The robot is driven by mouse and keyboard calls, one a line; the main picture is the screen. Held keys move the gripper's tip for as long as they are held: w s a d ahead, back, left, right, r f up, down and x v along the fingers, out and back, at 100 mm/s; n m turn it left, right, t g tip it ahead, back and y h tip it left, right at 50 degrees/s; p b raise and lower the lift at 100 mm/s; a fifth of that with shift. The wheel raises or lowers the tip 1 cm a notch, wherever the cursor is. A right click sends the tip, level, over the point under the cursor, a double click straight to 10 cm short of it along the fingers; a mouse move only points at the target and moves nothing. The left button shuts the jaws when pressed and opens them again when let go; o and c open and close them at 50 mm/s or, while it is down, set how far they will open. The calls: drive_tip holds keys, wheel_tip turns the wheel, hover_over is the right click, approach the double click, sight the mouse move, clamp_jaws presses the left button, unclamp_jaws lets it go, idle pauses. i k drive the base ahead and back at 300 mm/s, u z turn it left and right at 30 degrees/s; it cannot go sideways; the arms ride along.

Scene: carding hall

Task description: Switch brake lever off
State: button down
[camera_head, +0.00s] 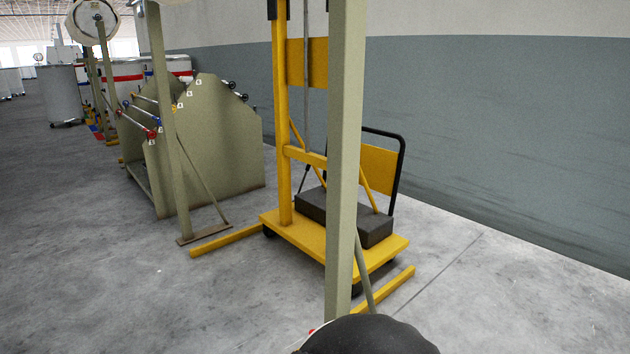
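I cannot pick out a brake lever for certain. A grey-green machine frame (222,140) at the left carries several thin rods with small red, blue and black ends; a red-ended one (151,134) sticks out at its front. A yellow lift truck (283,120) stands in the middle, with a dark block (318,207) on its base and a black handle (402,160) at its right side. My gripper's fingers do not show. A dark rounded shape at the bottom edge may be part of my arm.
A pale green post (345,120) stands close in front of the lift truck and hides part of it. Another post (166,110) stands at the left on a foot plate. A grey wall (510,130) runs along the right. Open concrete floor (110,270) lies at the front left.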

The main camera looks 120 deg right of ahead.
sight(308, 167)
drive_tip(key=z, duration=2.55)
drive_tip(key=i, duration=2.2)
drive_tip(key=z, duration=2.15)
drive_tip(key=i, duration=1)
drive_tip(key=z, duration=3.1)
